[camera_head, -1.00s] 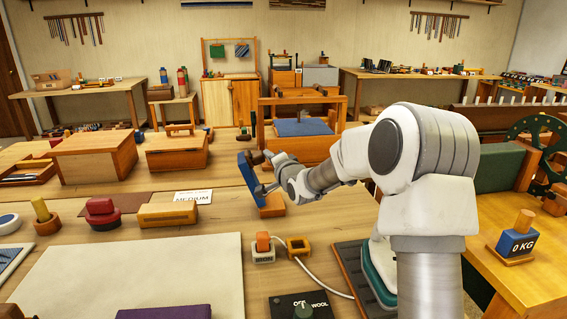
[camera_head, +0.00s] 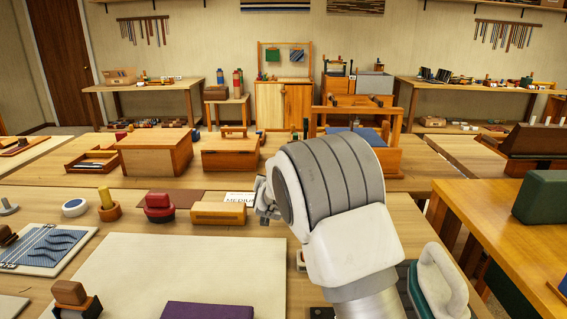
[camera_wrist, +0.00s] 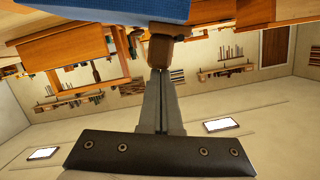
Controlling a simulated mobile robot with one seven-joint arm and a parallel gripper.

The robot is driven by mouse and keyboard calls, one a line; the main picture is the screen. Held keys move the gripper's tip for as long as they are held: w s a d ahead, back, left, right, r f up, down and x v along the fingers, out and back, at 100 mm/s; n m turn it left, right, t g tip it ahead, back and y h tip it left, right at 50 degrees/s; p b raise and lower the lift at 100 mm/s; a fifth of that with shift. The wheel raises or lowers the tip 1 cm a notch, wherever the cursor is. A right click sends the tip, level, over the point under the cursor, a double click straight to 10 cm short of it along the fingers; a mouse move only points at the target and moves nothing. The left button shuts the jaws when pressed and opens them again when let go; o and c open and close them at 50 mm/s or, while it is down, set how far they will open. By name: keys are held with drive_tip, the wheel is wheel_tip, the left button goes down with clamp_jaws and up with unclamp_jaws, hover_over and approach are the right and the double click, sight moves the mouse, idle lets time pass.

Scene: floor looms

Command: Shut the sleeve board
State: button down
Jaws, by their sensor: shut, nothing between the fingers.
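The sleeve board is hidden behind my arm in the head view. In the wrist view, a blue padded surface (camera_wrist: 140,9), which looks like the sleeve board, crosses the top edge. A brown wooden knob (camera_wrist: 166,52) shows just below it. My gripper (camera_wrist: 160,74) is shut and empty, with its fingertips at the knob, touching it or very close. I cannot tell the board's present angle. In the head view only part of my wrist shows, left of the big arm joint.
A wooden block (camera_head: 218,213) and a red-topped stamp (camera_head: 159,206) stand left of my arm. A pale sheet (camera_head: 180,265) covers the front of the table. An iron-like thing with a white handle (camera_head: 441,275) is close at right. Wooden boxes (camera_head: 155,153) stand behind.

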drive_tip(key=shift+a+f+n+p, duration=0.55)
drive_tip(key=shift+a+f+n, duration=0.35)
drive_tip(key=shift+a+f, duration=0.85)
drive_tip(key=shift+f, duration=0.25)
drive_tip(key=shift+s+r+h, duration=0.1)
drive_tip(key=shift+s+h, duration=0.1)
drive_tip(key=shift+h, duration=0.2)
